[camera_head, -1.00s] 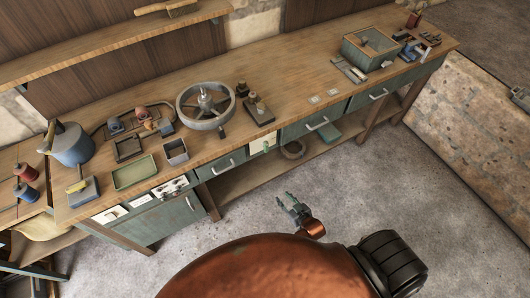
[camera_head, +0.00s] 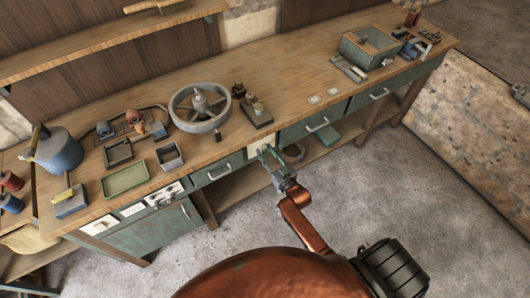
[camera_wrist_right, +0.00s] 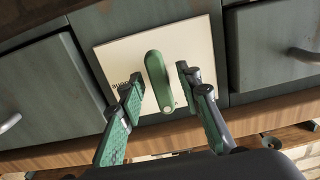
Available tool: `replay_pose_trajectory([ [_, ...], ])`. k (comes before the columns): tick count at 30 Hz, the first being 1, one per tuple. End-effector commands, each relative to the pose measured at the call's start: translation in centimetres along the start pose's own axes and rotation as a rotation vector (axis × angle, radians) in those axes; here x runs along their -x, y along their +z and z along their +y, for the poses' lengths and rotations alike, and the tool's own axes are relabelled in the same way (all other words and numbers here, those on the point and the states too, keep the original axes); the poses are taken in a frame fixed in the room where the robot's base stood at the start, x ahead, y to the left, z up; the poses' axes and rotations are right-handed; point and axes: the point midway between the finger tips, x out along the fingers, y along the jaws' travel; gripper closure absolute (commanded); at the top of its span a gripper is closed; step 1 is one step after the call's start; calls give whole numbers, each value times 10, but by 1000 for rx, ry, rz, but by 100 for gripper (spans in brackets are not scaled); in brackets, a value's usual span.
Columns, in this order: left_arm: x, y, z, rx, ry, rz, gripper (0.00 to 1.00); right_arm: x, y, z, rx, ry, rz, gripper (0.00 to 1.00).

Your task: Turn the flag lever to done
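The green flag lever (camera_wrist_right: 158,82) stands near upright on a cream plate (camera_wrist_right: 205,48) on the bench front, its top tilted slightly left. A small pale round spot shows at its lower end. Dark lettering on the plate, left of the lever, is partly hidden by a finger. My right gripper (camera_wrist_right: 159,78) is open, with one finger on each side of the lever. A gap shows on the left; contact on the right is hard to tell. In the head view my right gripper (camera_head: 271,160) is at the plate (camera_head: 252,151). My left gripper is not in view.
Drawers with handles (camera_head: 317,123) flank the plate. Above on the bench stand a spoked wheel (camera_head: 200,107), a block with dark knobs (camera_head: 256,112), a green tray (camera_head: 125,179) and a green bin (camera_head: 368,46). Floor in front of the bench is clear.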

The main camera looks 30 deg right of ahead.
Motion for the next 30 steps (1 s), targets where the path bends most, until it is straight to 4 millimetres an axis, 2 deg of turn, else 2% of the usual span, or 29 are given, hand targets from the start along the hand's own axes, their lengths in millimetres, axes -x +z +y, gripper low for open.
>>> replay_pose_trajectory([
  [10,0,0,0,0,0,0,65,-4,0,0,0,0,-1,69],
  [24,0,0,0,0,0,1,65,-4,0,0,0,0,-1,100],
  [30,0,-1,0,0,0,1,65,-4,0,0,-2,0,-1,100],
])
